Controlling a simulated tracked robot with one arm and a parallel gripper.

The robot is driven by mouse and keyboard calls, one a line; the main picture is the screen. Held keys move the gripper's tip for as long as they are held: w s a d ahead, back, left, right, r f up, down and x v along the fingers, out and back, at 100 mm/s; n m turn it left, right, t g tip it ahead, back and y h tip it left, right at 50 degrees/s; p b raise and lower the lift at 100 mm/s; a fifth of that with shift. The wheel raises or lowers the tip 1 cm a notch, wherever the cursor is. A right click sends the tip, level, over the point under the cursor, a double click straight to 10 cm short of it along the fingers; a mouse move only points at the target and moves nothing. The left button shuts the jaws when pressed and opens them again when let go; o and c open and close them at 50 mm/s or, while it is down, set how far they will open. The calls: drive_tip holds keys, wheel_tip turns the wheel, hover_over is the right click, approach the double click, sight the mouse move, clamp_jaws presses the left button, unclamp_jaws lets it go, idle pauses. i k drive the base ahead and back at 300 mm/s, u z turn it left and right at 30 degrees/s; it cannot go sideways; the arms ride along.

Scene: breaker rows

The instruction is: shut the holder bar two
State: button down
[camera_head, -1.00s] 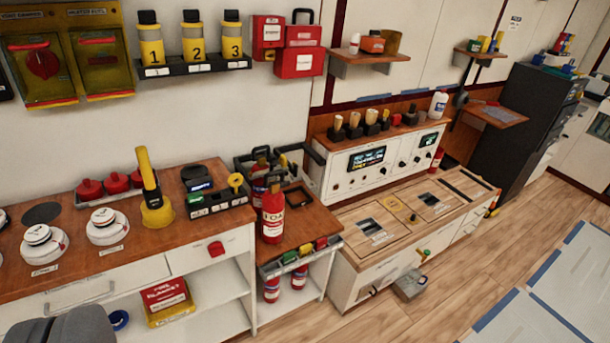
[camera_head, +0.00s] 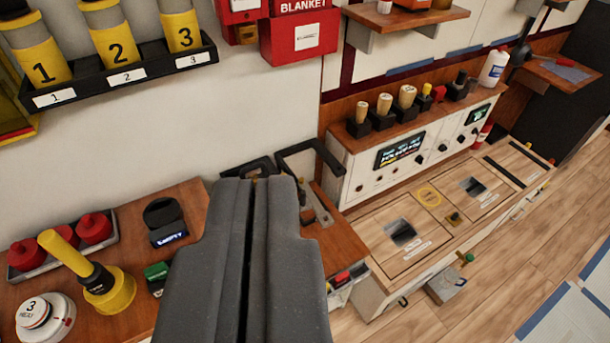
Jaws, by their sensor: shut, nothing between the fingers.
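My gripper (camera_head: 253,188) is shut and empty. It fills the lower middle of the view, with its tips over the back of the wooden counter, in front of the holder. The holder shows two black bars at the wall: a left bar (camera_head: 247,168) just beyond my fingertips, and a right bar (camera_head: 318,152) that sticks out to the right and looks swung open. I see no number on either, so I cannot tell which is bar two. My gripper hides the lower part of the left bar and most of the holder. Whether my fingertips touch the left bar is unclear.
A yellow-handled tool (camera_head: 85,275) and red knobs (camera_head: 70,232) stand on the counter at left. Yellow numbered cylinders (camera_head: 120,45) hang on the wall rack above. A white control panel (camera_head: 410,150) stands at right.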

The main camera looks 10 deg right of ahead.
sight(308, 200)
drive_tip(key=u, duration=0.25)
drive_tip(key=i, duration=0.9)
drive_tip(key=u, duration=0.45)
